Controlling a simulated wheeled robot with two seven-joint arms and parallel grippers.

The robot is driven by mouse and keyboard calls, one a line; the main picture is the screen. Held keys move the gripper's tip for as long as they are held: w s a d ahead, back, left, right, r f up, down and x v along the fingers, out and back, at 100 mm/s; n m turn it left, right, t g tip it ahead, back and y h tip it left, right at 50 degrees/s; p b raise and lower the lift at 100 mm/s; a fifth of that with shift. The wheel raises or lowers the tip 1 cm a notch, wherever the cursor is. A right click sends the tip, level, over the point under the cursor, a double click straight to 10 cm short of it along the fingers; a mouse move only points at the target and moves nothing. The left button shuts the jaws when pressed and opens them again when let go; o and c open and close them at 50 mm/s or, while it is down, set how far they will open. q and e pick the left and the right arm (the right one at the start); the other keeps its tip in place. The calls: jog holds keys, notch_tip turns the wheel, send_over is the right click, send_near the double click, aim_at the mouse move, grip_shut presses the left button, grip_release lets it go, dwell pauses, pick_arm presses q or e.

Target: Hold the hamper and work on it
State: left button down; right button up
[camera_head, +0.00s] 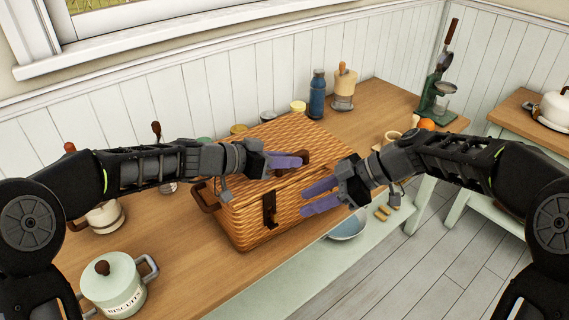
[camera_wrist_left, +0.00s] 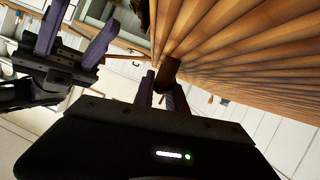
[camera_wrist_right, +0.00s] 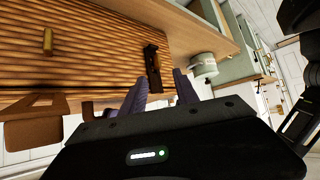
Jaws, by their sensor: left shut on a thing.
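The woven wicker hamper (camera_head: 270,135) stands on the wooden counter with its lid apparently down. A dark latch strap (camera_head: 269,208) hangs on its front, and a brown side handle (camera_head: 205,196) sticks out at its left end. My left gripper (camera_head: 303,160) is above the hamper, shut on a brown handle (camera_wrist_left: 170,68) that shows between its fingers. My right gripper (camera_head: 320,196) is at the hamper's front right, open and empty. In the right wrist view, its fingers (camera_wrist_right: 162,88) stand apart, with a dark strap (camera_wrist_right: 152,68) beyond them. The hamper's front right is partly hidden by this gripper.
A pale biscuit tin (camera_head: 117,283) stands at the counter's front left. A green press (camera_head: 437,90) stands at the right end. A bowl (camera_head: 348,226) sits on the shelf below.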

jog(key=shift+a+r, duration=0.1)
jog(key=shift+a, duration=0.15)
jog(key=shift+c, duration=1.4)
jog(key=shift+w+a+r+n, duration=0.25)
jog(key=shift+a+r+n, duration=0.15)
jog(key=shift+a+r, duration=0.1)
jog(key=shift+c, duration=0.7)
jog(key=shift+w+a+r+m+h, duration=0.1)
jog(key=shift+w+r+m+h, duration=0.15)
jog(key=shift+r+m+h, duration=0.25)
jog(key=c, duration=0.3)
jog(key=shift+w+r+m+g, duration=0.2)
jog(key=shift+r+m+g, duration=0.15)
jog(key=shift+m, duration=0.45)
grip_shut()
jog(key=shift+w+d+r+m+h, duration=0.1)
jog(key=shift+d+m+h, duration=0.25)
jog(key=shift+m, duration=0.8)
jog(key=shift+w+d+r+m+h, duration=0.2)
jog(key=shift+d+m, duration=0.25)
jog(key=shift+m, duration=0.65)
jog(key=shift+s+d+r+m+h, duration=0.1)
jog(key=shift+d+m+h, duration=0.3)
jog(key=shift+m, duration=0.75)
